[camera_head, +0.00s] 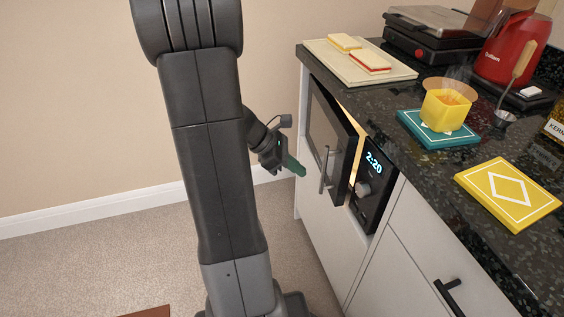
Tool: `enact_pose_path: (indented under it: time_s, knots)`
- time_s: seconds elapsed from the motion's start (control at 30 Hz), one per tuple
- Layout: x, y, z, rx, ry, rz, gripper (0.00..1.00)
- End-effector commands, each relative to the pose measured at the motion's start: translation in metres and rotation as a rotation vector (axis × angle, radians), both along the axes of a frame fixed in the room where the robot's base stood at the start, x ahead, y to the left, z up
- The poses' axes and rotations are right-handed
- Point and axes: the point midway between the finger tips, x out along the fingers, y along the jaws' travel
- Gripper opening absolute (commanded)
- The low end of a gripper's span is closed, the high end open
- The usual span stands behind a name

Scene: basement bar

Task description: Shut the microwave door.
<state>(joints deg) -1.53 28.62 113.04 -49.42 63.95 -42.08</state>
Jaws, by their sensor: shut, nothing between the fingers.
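The microwave (371,185) is built into the cabinet under the dark counter, with a lit display reading 2:20. Its door (331,133) stands slightly ajar, and warm light shows through the gap on its right side. A vertical bar handle (325,170) is on the door's front near its right edge. My gripper (301,171) is just left of the handle, in front of the door, with its green fingers shut and empty. I cannot tell whether the fingertips touch the door. My arm hides part of the wall behind it.
On the counter (408,183) are a board (398,75) with two sandwiches, a yellow cup (446,110) on a teal tile, a yellow tile (512,193), a red kettle (511,50) and a black grill (423,45). A drawer handle (449,297) juts out at lower right. Carpet lies open at left.

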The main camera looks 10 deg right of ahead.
Motion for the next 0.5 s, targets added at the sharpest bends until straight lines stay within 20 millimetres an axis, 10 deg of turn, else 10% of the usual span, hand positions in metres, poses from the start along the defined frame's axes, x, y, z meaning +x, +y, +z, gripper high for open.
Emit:
enact_pose_path:
  time_s: [0.5]
  knots:
    - [-0.008,-0.034,0.003,0.0,-0.004,0.001,0.0]
